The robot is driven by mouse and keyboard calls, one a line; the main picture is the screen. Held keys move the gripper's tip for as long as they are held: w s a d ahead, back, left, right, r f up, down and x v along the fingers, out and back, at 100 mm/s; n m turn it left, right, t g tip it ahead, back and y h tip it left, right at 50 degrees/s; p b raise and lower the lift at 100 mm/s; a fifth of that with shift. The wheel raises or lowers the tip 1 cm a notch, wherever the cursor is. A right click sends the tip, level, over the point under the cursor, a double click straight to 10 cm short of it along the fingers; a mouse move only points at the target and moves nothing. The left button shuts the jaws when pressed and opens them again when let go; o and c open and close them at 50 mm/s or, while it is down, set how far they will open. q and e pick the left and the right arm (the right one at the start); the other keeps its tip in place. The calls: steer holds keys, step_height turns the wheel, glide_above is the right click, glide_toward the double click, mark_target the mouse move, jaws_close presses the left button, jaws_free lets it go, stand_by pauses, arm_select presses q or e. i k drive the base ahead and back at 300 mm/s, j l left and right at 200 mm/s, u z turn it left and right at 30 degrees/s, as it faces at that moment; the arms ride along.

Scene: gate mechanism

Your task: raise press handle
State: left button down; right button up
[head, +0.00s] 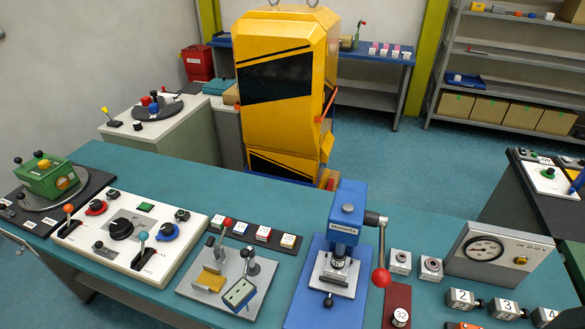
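The blue press (348,222) stands on a blue base plate (304,306) near the front of the teal bench, right of the middle in the head view. Its handle (382,246) is a metal rod that hangs down from the pivot (375,219) on the press's right side. A red ball (381,277) sits at the rod's lower end. A metal block (334,274) lies under the ram. Neither of my grippers is in view, and nothing touches the handle.
A grey plate with toggle clamps (208,287) and a white control panel (131,234) lie left of the press. Small numbered blocks and a gauge box (498,254) stand to its right. A yellow cabinet (280,90) rises behind the bench. The bench's middle strip is mostly clear.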

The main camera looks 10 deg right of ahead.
mark_target(380, 277)
steer(key=z, duration=1)
